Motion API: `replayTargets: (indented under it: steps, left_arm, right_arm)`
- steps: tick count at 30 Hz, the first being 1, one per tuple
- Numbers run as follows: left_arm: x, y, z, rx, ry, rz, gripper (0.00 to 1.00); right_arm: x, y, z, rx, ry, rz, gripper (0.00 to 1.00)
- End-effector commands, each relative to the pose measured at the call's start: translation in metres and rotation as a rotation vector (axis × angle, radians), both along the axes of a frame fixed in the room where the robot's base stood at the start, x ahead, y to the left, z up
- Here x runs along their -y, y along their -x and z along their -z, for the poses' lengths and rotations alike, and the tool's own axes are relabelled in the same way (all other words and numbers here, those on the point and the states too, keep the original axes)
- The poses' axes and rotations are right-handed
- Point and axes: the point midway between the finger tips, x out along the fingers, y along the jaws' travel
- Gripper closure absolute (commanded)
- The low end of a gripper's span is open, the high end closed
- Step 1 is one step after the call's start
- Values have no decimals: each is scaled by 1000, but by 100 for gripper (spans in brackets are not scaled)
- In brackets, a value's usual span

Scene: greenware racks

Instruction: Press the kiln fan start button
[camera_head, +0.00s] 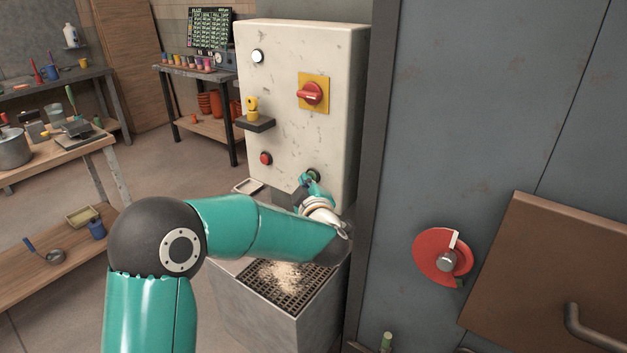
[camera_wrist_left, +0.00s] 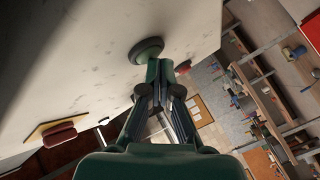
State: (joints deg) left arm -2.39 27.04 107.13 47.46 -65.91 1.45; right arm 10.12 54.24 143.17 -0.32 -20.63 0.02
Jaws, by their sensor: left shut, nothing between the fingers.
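The pale control box (camera_head: 285,125) stands against the grey kiln wall. A dark green round button (camera_head: 314,174) sits low on its front, partly hidden behind my left gripper (camera_head: 307,183). The left gripper is shut and empty, its tips right at the button. In the left wrist view the closed fingertips (camera_wrist_left: 160,68) overlap the lower edge of the green button (camera_wrist_left: 146,50). I cannot tell whether they touch it. A red button (camera_head: 265,158) sits to the left of the green one. My right gripper is not in view.
The box also carries a red rotary switch (camera_head: 311,94) on a yellow plate, a white lamp (camera_head: 257,56) and a small shelf (camera_head: 256,124) with a yellow item. A grated metal stand (camera_head: 258,309) is below. A red disc with a handle (camera_head: 441,256) is at right.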

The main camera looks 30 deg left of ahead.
Motion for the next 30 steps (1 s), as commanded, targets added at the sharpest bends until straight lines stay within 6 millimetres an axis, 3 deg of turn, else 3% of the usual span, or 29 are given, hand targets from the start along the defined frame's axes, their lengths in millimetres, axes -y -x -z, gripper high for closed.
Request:
replayTargets:
  steps: [30]
  left_arm:
    - [-1, 19, 0, 0, 0, 0, 100]
  right_arm:
    - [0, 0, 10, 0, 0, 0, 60]
